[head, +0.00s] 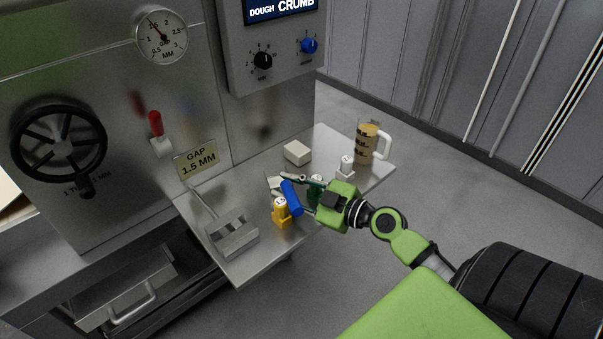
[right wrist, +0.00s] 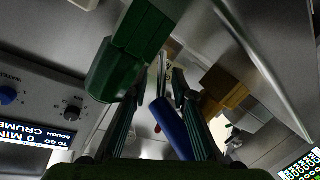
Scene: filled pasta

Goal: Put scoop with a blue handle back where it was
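The scoop's blue handle (head: 290,198) shows in the head view above the metal side table, slanting next to the yellow holder. Its scoop end cannot be made out clearly. My right gripper (head: 298,194) is at the handle, coming from the right. In the right wrist view the blue handle (right wrist: 172,128) lies between the two dark fingers (right wrist: 158,98), close to the right finger. A gap shows between the handle and the left finger, so the fingers look open around it. My left gripper is in neither view.
A yellow holder (head: 281,214), a green holder (head: 316,184) and a white holder (head: 345,168) stand close by on the table (head: 262,262). The machine wall (head: 240,125) stands behind.

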